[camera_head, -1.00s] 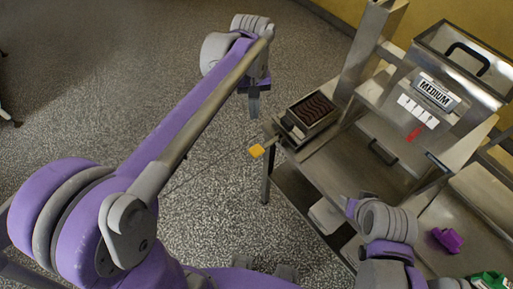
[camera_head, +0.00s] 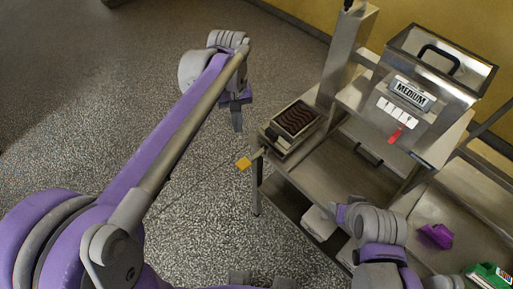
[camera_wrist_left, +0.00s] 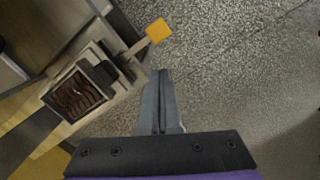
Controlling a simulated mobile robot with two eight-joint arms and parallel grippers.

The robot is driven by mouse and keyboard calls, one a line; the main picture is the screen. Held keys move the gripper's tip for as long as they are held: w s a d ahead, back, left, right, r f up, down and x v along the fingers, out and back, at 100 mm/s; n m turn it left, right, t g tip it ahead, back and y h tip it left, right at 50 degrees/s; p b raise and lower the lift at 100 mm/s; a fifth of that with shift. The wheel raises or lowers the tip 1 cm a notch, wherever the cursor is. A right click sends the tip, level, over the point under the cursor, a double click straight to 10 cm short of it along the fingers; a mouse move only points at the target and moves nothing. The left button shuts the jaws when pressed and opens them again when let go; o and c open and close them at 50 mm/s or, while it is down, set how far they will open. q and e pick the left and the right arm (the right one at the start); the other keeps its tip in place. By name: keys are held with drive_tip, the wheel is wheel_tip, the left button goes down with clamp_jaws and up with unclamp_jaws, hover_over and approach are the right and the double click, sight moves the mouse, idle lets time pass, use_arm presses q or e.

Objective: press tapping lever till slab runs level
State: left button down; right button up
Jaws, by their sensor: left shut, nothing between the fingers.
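The tapping lever ends in a yellow-orange pad (camera_head: 243,164) that sticks out past the near left corner of the steel machine. It also shows in the left wrist view (camera_wrist_left: 158,31), at the end of a short bar. The slab (camera_head: 297,118) is dark brown with wavy lines and lies in a small metal tray (camera_head: 276,149) beside the lever. It also shows in the left wrist view (camera_wrist_left: 76,97). My left gripper (camera_head: 238,127) is shut and empty, pointing down beyond the pad and left of the tray, apart from both. My right gripper's fingers cannot be made out; its arm is at lower right.
A steel hopper marked MEDIUM (camera_head: 412,93) with a red pointer stands right of the slab. A steel post (camera_head: 347,55) rises behind the tray. A purple object (camera_head: 436,236) and a green one (camera_head: 489,275) lie at right. The floor at left is clear.

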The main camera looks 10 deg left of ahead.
sight(243, 161)
idle(0.5)
drive_tip(key=shift+w+r+p, duration=0.35)
drive_tip(key=shift+r+p, duration=0.25)
drive_tip(key=shift+r, duration=0.25)
use_arm(q)
drive_tip(key=s+f, duration=0.1)
drive_tip(key=s+d+f, duration=0.1)
drive_tip(key=s, duration=0.1)
drive_tip(key=shift+d+f, duration=0.15)
use_arm(e)
drive_tip(key=shift+w, duration=0.1)
use_arm(q)
drive_tip(key=shift+s+f, duration=0.1)
drive_tip(key=shift+s, duration=0.05)
drive_tip(key=f+b, duration=0.1)
drive_tip(key=f, duration=0.1)
drive_tip(key=f+b, duration=0.1)
drive_tip(key=f, duration=0.1)
drive_tip(key=f+b, duration=0.1)
drive_tip(key=f, duration=0.1)
drive_tip(key=shift+s+d, duration=0.1)
drive_tip(key=shift+s, duration=0.2)
drive_tip(key=shift+f+b, duration=0.3)
drive_tip(key=shift+f, duration=0.1)
use_arm(e)
drive_tip(key=f, duration=0.1)
drive_tip(key=s+f, duration=0.1)
drive_tip(key=f, duration=0.1)
drive_tip(key=s+f, duration=0.1)
drive_tip(key=f, duration=0.1)
